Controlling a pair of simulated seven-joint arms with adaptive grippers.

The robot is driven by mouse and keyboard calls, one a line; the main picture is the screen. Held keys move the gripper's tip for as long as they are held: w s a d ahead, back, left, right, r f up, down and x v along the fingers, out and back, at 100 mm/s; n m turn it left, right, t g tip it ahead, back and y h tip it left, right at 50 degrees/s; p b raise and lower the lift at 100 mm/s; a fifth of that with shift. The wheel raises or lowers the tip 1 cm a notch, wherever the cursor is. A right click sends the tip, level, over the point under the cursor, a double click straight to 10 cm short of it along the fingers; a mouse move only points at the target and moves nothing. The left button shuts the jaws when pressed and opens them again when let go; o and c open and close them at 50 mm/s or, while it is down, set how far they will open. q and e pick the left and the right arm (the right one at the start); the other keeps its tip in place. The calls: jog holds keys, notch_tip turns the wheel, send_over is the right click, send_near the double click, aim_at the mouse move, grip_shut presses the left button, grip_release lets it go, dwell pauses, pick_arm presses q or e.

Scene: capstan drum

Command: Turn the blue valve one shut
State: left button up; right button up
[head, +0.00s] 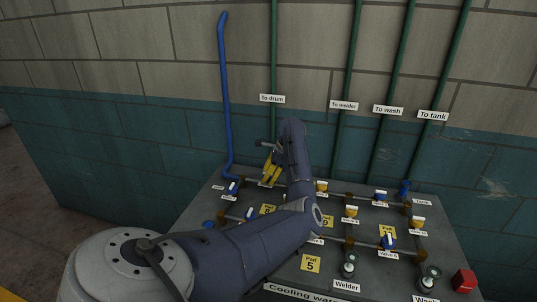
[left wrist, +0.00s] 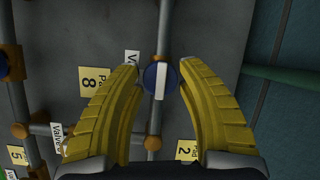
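My left gripper (head: 268,181) reaches down over the upper left part of the grey valve board, its yellow fingers pointing at the board. In the left wrist view my left gripper (left wrist: 159,76) is open, with one finger on each side of a round blue valve (left wrist: 157,77) that has a white bar across it. Small gaps show between the valve and the fingertips. The label beside it is partly hidden, so its number cannot be read. In the head view my gripper and arm hide that spot. My right gripper is in neither view.
The grey board (head: 197,208) carries pipes and several other blue and yellow valves, such as a blue valve (head: 232,187) left of my gripper. A blue pipe (head: 226,100) and green pipes (head: 347,110) run up the wall. A red box (head: 464,280) sits at the right.

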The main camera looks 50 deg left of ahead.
pick_arm(q)
grip_shut()
jog(key=m+t, duration=0.1)
jog(key=m, duration=0.3)
jog(key=shift+s+d+m+t+y, duration=0.1)
jog(key=shift+m+t+y, duration=0.3)
jog(key=m+t, duration=0.1)
jog(key=m, duration=0.2)
jog(key=shift+s+m, duration=0.1)
jog(key=shift+m, duration=0.3)
jog(key=m+t, duration=0.2)
jog(key=m, duration=0.2)
jog(key=shift+s+h, duration=0.1)
jog(key=shift+h, duration=0.2)
jog(key=m, duration=0.2)
jog(key=m+t+h, duration=0.1)
jog(key=m, duration=0.2)
jog(key=shift+f+t, duration=0.1)
jog(key=shift+t, duration=0.2)
jog(key=shift+m, duration=0.3)
